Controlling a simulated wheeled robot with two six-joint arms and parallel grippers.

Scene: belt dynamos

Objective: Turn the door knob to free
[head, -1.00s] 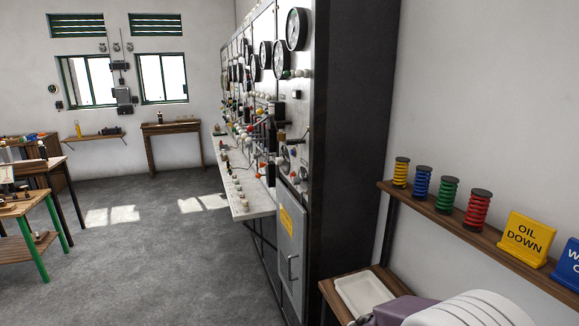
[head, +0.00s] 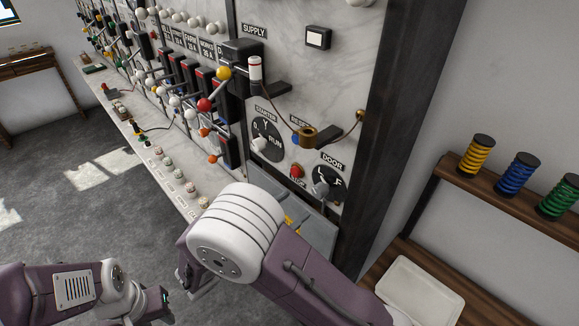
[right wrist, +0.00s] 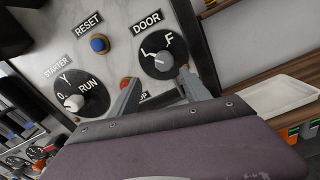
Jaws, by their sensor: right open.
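The door knob (head: 321,188) is a small grey knob on a round black dial marked L and F, under a DOOR label on the marble panel. In the right wrist view the knob (right wrist: 162,59) appears to be turned toward L. My right gripper (right wrist: 160,84) is open and empty, its two fingers apart below the dial and short of the knob. In the head view my right arm hides much of that gripper. My left gripper (head: 152,304) is low at the bottom left, away from the panel; its jaws are unclear.
The starter dial (head: 266,140), the blue reset button (right wrist: 99,44) and a red button (head: 296,171) sit near the door dial. Several levers crowd the panel's left. A shelf with coloured coils (head: 517,174) and a white tray (head: 420,290) are at right.

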